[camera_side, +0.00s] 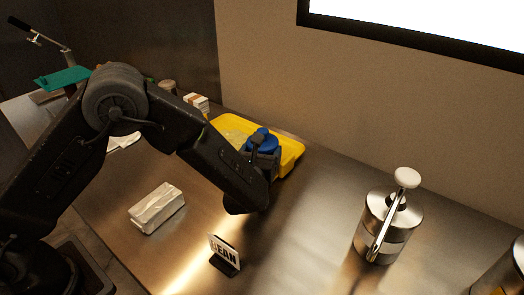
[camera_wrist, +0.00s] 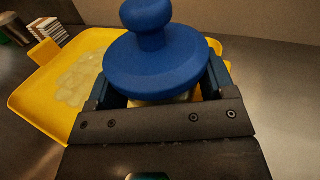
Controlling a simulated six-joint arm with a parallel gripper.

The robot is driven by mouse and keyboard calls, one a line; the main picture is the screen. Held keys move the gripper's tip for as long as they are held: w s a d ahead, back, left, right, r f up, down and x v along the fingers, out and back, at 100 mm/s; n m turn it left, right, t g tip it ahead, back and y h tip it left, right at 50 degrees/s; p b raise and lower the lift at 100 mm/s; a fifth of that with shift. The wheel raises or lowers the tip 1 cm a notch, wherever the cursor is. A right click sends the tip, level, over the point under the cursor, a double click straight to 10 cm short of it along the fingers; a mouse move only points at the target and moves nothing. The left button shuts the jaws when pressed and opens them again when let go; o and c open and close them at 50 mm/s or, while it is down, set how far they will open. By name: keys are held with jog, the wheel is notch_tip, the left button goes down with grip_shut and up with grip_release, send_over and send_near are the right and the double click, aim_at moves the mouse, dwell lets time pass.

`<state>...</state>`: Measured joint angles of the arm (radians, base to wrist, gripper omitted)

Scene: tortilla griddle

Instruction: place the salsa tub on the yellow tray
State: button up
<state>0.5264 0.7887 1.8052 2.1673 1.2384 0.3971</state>
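The salsa tub has a round blue lid with a knob (camera_wrist: 152,55), and a little of its pale body shows below the lid in the wrist view. Its blue top also shows in the side view (camera_side: 263,139). My gripper (camera_wrist: 163,92) has one finger on each side of the tub, close under the lid, and appears shut on it. The tub looks upright. The yellow tray (camera_side: 292,152) is behind and beneath the tub in the side view; in the wrist view the tray (camera_wrist: 32,95) extends to the left. Whether the tub's base touches the tray is hidden.
Pale round slices (camera_wrist: 80,72) lie in the tray. A metal press-topped canister (camera_side: 388,225) stands at right. A wrapped white packet (camera_side: 157,207) and a "BEAN" sign (camera_side: 224,254) stand in front. A small striped stack (camera_wrist: 45,29) is beyond the tray. The counter between tray and canister is clear.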

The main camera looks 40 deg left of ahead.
jog(key=o, duration=0.4)
jog(key=shift+r, duration=0.1)
jog(key=shift+s+d, duration=0.1)
jog(key=shift+s, duration=0.15)
jog(key=v, duration=0.4)
jog(key=shift+s+d+r, duration=0.1)
jog(key=shift+s+d, duration=0.1)
jog(key=shift+s, duration=0.15)
notch_tip(320, 180, up, 7)
jog(key=shift+w+a+f, duration=0.1)
jog(key=shift+a, duration=0.05)
